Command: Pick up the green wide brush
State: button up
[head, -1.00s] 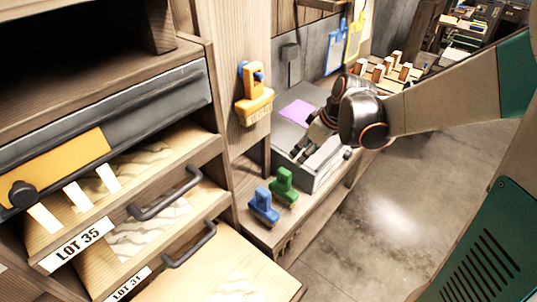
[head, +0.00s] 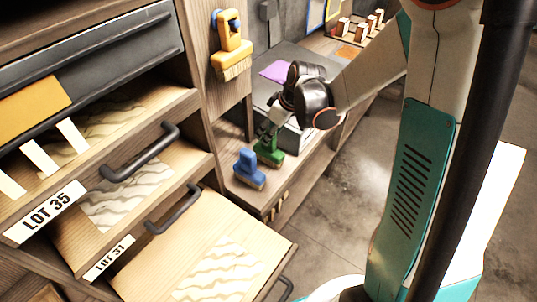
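The green wide brush (head: 267,152) stands upright on the wooden bench at the near end, bristles down. A blue brush (head: 249,168) stands just left of it. My gripper (head: 270,132) reaches down from the upper right, and its fingertips are at the top of the green brush's handle. They overlap the handle in the picture. I cannot tell whether they touch it or how far apart they are. The gripper hides part of the green brush's top.
A yellow brush (head: 231,48) hangs on the wooden post at the left. A grey box (head: 290,60) with a purple sheet (head: 272,72) stands behind on the bench. Drawers labelled LOT 35 (head: 46,212) and LOT 31 (head: 110,258) stick out at left. The floor at right is open.

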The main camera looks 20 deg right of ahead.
jog(key=shift+x, duration=0.9)
jog(key=shift+r, duration=0.1)
grip_shut()
notch_tip(320, 180, up, 20)
jog(key=p, duration=0.6)
